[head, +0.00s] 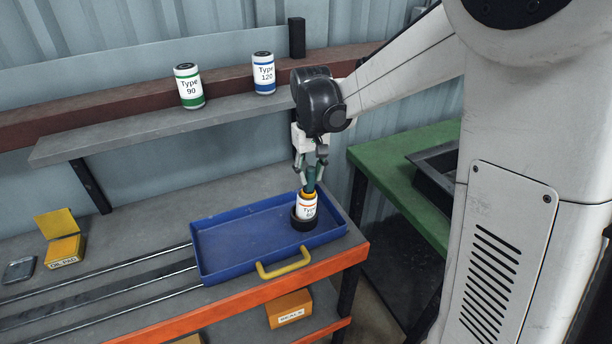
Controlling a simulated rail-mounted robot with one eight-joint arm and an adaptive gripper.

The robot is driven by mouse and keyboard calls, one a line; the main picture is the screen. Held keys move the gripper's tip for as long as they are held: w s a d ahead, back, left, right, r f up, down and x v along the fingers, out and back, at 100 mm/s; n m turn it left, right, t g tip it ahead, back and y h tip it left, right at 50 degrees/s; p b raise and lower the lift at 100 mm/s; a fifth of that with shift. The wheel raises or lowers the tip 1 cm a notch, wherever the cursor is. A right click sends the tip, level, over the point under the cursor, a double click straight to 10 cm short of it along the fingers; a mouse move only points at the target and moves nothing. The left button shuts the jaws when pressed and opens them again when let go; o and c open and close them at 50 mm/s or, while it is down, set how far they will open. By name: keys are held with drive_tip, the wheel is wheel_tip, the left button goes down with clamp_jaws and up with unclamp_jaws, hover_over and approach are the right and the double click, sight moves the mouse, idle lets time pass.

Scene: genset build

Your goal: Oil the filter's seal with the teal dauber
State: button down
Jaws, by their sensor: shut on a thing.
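My gripper (309,172) points down over the right end of the blue tray. It is shut on the teal dauber (311,182), of which a short teal length shows below the fingers. The filter (306,208) is a white can with a red-orange band, a "Type" label and an orange-yellow top. It stands upright in a black ring-shaped holder (303,223) in the tray. The dauber's lower end is at the filter's top; I cannot tell whether it touches the seal. The seal itself is too small to make out.
The blue tray (235,240) with a yellow handle (285,263) sits on rails on the bench. Cans marked Type 90 (189,87) and Type 120 (263,74) stand on the shelf behind. An open yellow box (64,250) is at left. A green table (400,165) stands right.

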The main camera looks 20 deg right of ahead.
drive_tip(key=shift+s+a, duration=0.1)
drive_tip(key=shift+a, duration=0.75)
drive_tip(key=shift+s+a+b, duration=0.1)
drive_tip(key=shift+a+b, duration=0.3)
drive_tip(key=shift+a, duration=0.6)
drive_tip(key=shift+d, duration=1.05)
drive_tip(key=shift+w+d+b, duration=0.25)
drive_tip(key=shift+d+b, duration=0.05)
drive_tip(key=shift+d, duration=0.8)
drive_tip(key=shift+a, duration=0.1)
